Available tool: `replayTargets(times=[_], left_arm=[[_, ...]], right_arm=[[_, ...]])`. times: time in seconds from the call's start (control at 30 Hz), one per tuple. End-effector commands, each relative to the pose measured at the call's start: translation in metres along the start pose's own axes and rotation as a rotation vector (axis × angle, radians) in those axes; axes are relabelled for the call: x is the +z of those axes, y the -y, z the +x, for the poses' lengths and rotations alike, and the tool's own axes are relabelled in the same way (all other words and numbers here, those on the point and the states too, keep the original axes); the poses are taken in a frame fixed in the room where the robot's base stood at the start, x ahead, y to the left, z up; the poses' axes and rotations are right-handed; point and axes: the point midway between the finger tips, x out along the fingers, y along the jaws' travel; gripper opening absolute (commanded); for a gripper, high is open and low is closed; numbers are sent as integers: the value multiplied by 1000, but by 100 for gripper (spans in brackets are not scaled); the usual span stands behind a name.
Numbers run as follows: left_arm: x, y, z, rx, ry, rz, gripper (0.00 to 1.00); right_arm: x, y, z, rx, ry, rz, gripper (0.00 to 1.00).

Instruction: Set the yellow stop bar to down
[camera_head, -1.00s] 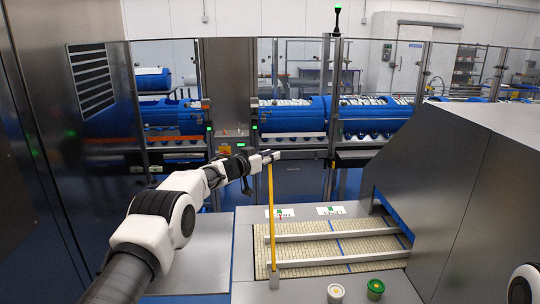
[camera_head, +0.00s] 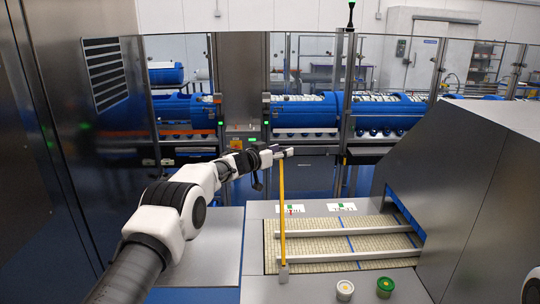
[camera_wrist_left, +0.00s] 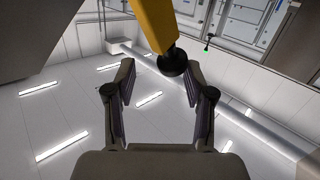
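The yellow stop bar (camera_head: 282,210) stands upright at the front left corner of the conveyor bed, rising from a small grey foot. My left gripper (camera_head: 286,152) is at the bar's top end in the head view. In the left wrist view the yellow bar (camera_wrist_left: 152,22) comes in from the top, and its black end knob (camera_wrist_left: 172,62) lies just beyond the gap between the spread fingertips. My left gripper (camera_wrist_left: 162,90) is open there and holds nothing. Contact with the bar cannot be made out. My right gripper is not in view.
The beige conveyor bed (camera_head: 335,246) has two metal rails across it. A grey hood (camera_head: 470,205) blocks the right side. A glass-fenced line with blue drums (camera_head: 305,113) stands behind.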

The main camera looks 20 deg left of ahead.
Motion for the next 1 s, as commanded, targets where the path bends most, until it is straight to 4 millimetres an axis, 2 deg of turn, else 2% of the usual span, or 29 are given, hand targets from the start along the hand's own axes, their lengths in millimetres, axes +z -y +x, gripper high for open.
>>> replayTargets(times=[0.23, 0.6, 0.73, 1.0], left_arm=[[-1, 0, -29, -3, 0, -6, 53], [-1, 1, -105, -3, -2, -3, 53], [0, 0, -115, -2, -3, -1, 53], [0, 0, -116, -2, -1, 0, 53]], right_arm=[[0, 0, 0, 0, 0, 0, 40], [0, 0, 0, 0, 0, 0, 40], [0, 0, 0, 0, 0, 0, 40], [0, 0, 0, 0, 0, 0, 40]])
